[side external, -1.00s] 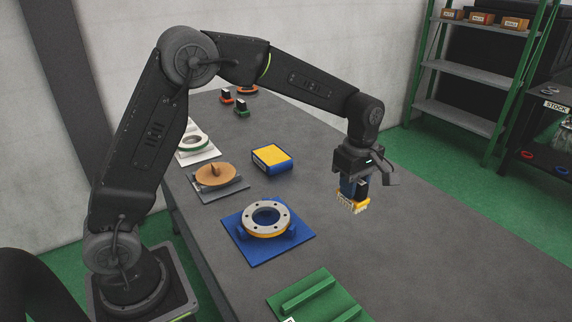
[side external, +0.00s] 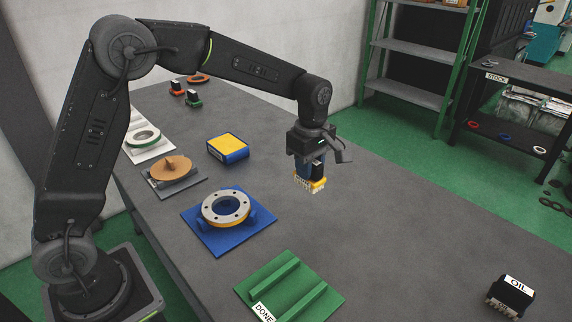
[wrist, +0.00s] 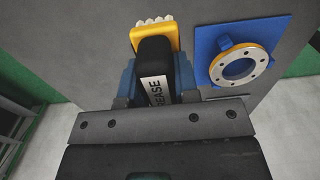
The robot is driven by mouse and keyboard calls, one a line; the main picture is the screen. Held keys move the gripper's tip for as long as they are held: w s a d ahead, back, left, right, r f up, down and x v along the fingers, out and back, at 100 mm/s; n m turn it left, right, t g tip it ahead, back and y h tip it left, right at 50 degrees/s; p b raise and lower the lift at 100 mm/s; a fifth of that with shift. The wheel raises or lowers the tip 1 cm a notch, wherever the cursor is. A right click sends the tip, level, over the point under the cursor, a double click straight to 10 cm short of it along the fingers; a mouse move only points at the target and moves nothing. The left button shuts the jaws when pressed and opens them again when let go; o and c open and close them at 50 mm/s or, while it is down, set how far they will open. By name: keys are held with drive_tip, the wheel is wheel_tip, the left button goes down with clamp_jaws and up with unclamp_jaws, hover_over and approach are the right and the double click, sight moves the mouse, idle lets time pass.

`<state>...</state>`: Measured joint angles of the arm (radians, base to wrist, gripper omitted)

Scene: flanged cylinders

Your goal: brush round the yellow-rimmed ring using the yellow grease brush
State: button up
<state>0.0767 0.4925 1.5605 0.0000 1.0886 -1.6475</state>
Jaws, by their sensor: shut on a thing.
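The yellow-rimmed ring (side external: 240,205) is a grey flange with bolt holes above a yellow band. It rests on blue blocks on a blue plate (side external: 245,236); it also shows in the wrist view (wrist: 257,58), right of the brush. My gripper (side external: 311,163) is shut on the yellow grease brush (side external: 312,184), bristles pointing down. The brush hangs above the bare table, apart from the ring and to its right in the side view. In the wrist view, the brush (wrist: 155,58) has a black handle with a partly hidden label between my blue fingers (wrist: 157,82).
A green DONE tray (side external: 278,262) with two bars lies in front. A black OIL brush (side external: 512,292) stands at front right. A yellow-topped blue box (side external: 228,147), a tan disc (side external: 172,167) and a green-rimmed ring (side external: 142,138) are further back. Table around my gripper is clear.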

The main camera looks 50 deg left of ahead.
idle(0.3)
drive_tip(key=w+a+n, duration=0.2)
drive_tip(key=w+a, duration=0.1)
drive_tip(key=a, duration=0.7)
drive_tip(key=w+a+n, duration=0.2)
drive_tip(key=a+n, duration=0.1)
drive_tip(key=a, duration=0.6)
drive_tip(key=s+a+n, duration=0.3)
drive_tip(key=a+n, duration=0.1)
drive_tip(key=a, duration=1.6)
drive_tip(key=shift+s+d+f, duration=0.1)
drive_tip(key=shift+d+f, duration=0.05)
drive_tip(key=shift+f, duration=1.45)
drive_tip(key=shift+s+d+f, duration=0.1)
drive_tip(key=shift+f, duration=1.45)
drive_tip(key=shift+f, duration=0.6)
drive_tip(key=shift+r, duration=0.1)
wheel_tip(320, 180, up, 7)
